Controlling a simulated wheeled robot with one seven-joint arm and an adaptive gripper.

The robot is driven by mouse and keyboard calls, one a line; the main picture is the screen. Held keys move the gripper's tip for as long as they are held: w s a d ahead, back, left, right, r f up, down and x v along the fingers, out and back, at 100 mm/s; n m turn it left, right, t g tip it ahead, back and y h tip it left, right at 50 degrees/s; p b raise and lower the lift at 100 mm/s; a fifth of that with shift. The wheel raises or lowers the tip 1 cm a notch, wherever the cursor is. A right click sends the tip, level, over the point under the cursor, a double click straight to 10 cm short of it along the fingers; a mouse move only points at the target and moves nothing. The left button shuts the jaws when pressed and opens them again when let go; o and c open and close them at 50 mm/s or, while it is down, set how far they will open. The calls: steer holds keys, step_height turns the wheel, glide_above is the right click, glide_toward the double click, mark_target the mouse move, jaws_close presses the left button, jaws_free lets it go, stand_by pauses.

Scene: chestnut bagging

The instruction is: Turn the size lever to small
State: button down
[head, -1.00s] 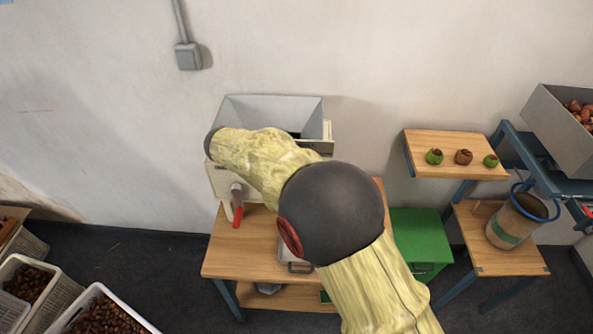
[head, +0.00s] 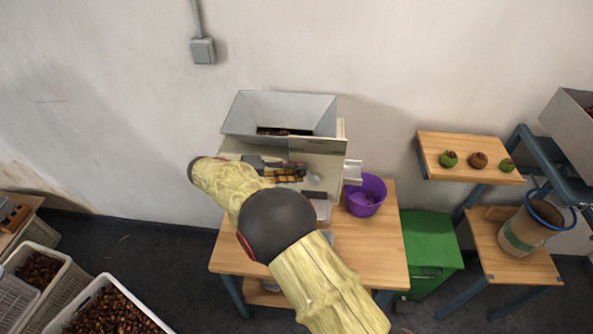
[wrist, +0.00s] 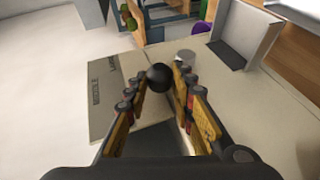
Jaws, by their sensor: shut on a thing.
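The sorting machine (head: 322,160) stands on a wooden table, with a grey hopper on top. My gripper (head: 285,172) is over its pale top, in front of the hopper. In the wrist view, my gripper (wrist: 162,80) has its two fingers on either side of the black ball knob (wrist: 158,77) of the size lever, shut on it. A label plate (wrist: 110,95) lies left of the knob, with "MIDDLE" and "LARGE" readable. No "small" mark is readable, and the lever's shaft is hidden. A short metal cylinder (wrist: 184,58) stands just beyond the knob.
A purple bowl (head: 367,194) stands on the table right of the machine. A green box (head: 430,245) is beside the table. A shelf (head: 455,145) with several chestnut samples and a sack (head: 530,225) are at right. Crates of chestnuts (head: 95,290) are at lower left.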

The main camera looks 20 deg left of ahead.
steer(key=c, duration=1.5)
jaws_free()
steer(key=v, duration=1.2)
steer(key=shift+f, duration=0.15)
